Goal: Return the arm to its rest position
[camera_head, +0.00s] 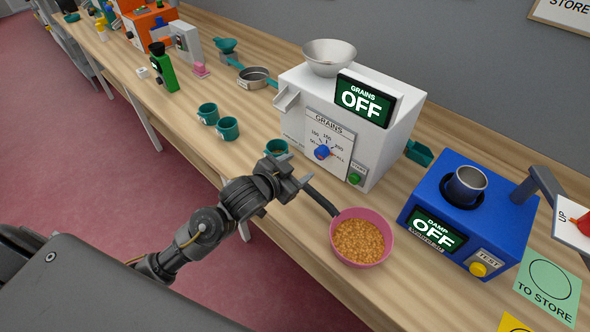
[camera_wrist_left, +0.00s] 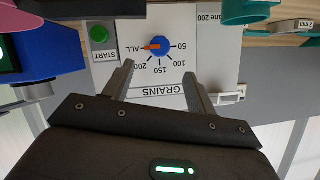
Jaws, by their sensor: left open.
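My left gripper (camera_head: 291,174) is open and empty, in front of the white grain machine (camera_head: 385,135) and above the table. In the left wrist view the two spread fingers (camera_wrist_left: 158,74) point at the machine's front panel, with nothing between them. The blue knob (camera_wrist_left: 161,46) lies beyond the fingertips, its orange pointer turned to ALL. The knob also shows in the head view (camera_head: 322,152). My left arm reaches out over the table's near edge. My right gripper is not in view.
A pink bowl (camera_head: 387,226) of grains stands right of my left gripper, with a dark bar (camera_head: 321,200) beside it. Teal cups (camera_head: 228,130) stand to the left, one partly hidden behind the gripper. A blue damp tester (camera_head: 495,229) reading OFF stands at the right.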

